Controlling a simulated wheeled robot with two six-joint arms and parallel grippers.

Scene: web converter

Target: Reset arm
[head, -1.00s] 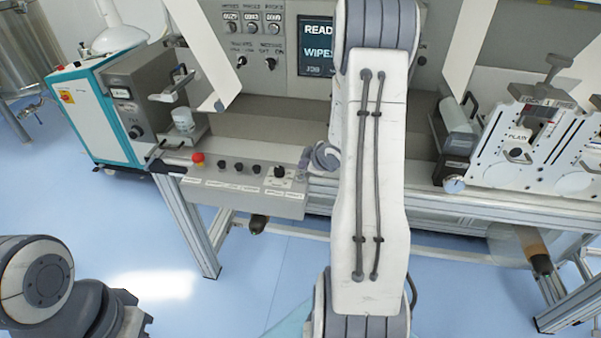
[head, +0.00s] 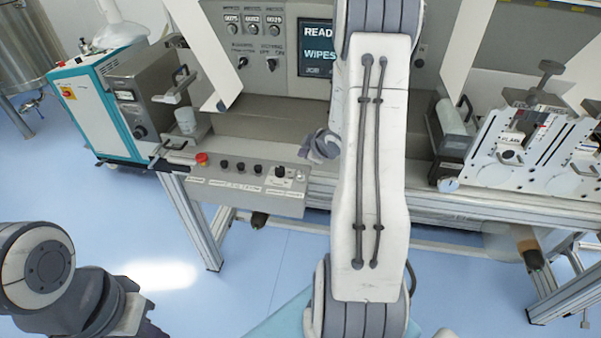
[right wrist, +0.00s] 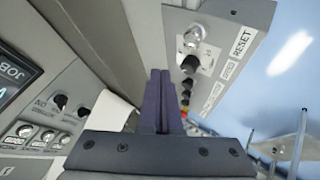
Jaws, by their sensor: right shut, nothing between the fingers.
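The grey control box (head: 245,190) sits on the machine's front rail in the head view, with a red button (head: 201,159) at its left end and several black knobs. In the right wrist view the box (right wrist: 235,14) runs beside my fingers, with a RESET label (right wrist: 243,42) and a silver switch (right wrist: 195,33). My right gripper (head: 304,152) is shut and empty near the box's right end, partly hidden by my arm; its dark fingers (right wrist: 160,78) show pressed together. I cannot tell whether they touch the box. My left arm is at lower left; its fingers are not clear.
The machine panel has a screen (head: 316,50) and round dials. A white and teal cabinet (head: 90,110) is at left. A roller unit (head: 525,140) labelled PLAIN is at right. The blue floor in front is open.

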